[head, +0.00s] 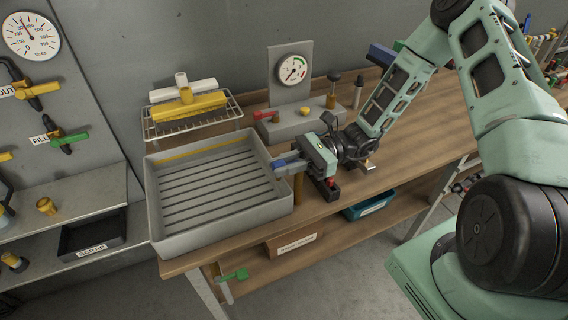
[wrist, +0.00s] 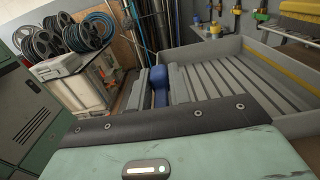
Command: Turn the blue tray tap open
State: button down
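The grey ribbed tray (head: 215,236) sits at the left front of the wooden bench. Its blue tap handle (head: 284,163) is at the tray's right wall, partly hidden by my fingers. In the wrist view the blue handle (wrist: 160,88) stands between my two grey fingers, which are close against both sides of it. My gripper (head: 288,166) reaches in from the right and is shut on the handle. The tap's body is hidden. The tray also shows in the wrist view (wrist: 288,124) and looks empty.
A gauge stand (head: 291,68) with a red lever (head: 266,115) stands behind my gripper. A wire rack (head: 193,129) with yellow and white T-shaped pieces is behind the tray. A panel with yellow and green taps (head: 66,137) is at left. The bench right of my wrist is mostly clear.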

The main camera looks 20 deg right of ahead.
jog(key=shift+s+n+g, duration=0.1)
jog(key=shift+n+g, duration=0.2)
jog(key=shift+g, duration=0.2)
jog(key=shift+s+d+n+g+h+b, duration=0.3)
jog(key=shift+s+d+n+g+h, duration=0.25)
jog(key=shift+n+g+h, duration=2.05)
jog(key=shift+s+d+n+g+h+b, duration=0.35)
jog(key=shift+s+d+n+g+h, duration=0.2)
jog(key=shift+n+g+h, duration=2.1)
jog(key=shift+s+d+n+g+h+b, duration=0.3)
jog(key=shift+s+d+n+g+h, duration=0.25)
jog(key=shift+n+g+h, duration=2)
jog(key=shift+s+g+y, duration=0.1)
jog(key=shift+g+y, duration=0.4)
jog(key=c, duration=1.3)
grip_release()
